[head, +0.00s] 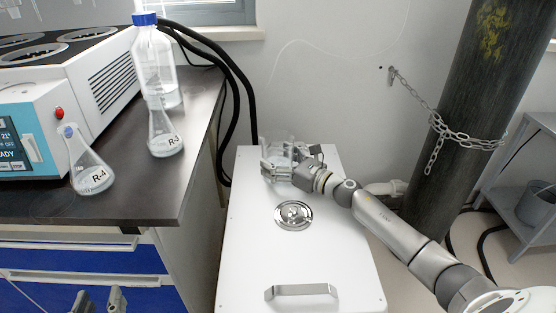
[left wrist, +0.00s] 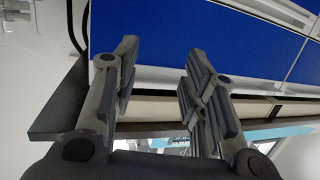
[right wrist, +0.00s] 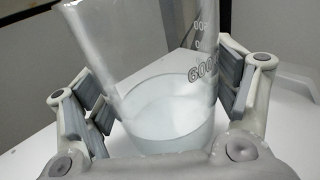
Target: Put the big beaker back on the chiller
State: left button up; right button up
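The big beaker (head: 276,143) is clear glass with volume marks. It stands upright over the far end of the white box, apparently the chiller (head: 300,255). My right gripper (head: 283,164) has its fingers around the beaker's sides. In the right wrist view the beaker (right wrist: 170,85) sits between both finger pads, which appear to touch the glass; its lower part looks whitish. Whether its base rests fully on the chiller is hard to tell. My left gripper (head: 98,300) is open and empty in front of the blue drawers; it also shows in the left wrist view (left wrist: 155,75).
The dark bench (head: 140,205) at left holds flask R-4 (head: 88,165), flask R-3 (head: 164,130), a blue-capped bottle (head: 158,60) and a white-and-blue device (head: 28,130). A chained dark cylinder (head: 445,110) stands right. The chiller lid has a round metal fitting (head: 294,214) and a handle (head: 301,289).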

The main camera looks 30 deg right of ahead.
jog(key=shift+o, duration=1)
jog(key=shift+r, duration=0.1)
jog(key=p+v, duration=0.1)
jog(key=v, duration=0.9)
jog(key=shift+s, duration=0.35)
jog(key=shift+s+d, duration=0.3)
jog(key=shift+s, duration=0.3)
pick_arm(q)
jog(key=f+g, duration=0.1)
jog(key=s+f+g, duration=0.1)
jog(key=f, duration=0.1)
jog(key=s+a+f, duration=0.1)
jog(key=shift+s+f+g+y, duration=0.1)
jog(key=shift+f+g+y, duration=0.25)
jog(key=shift+g+y, duration=0.05)
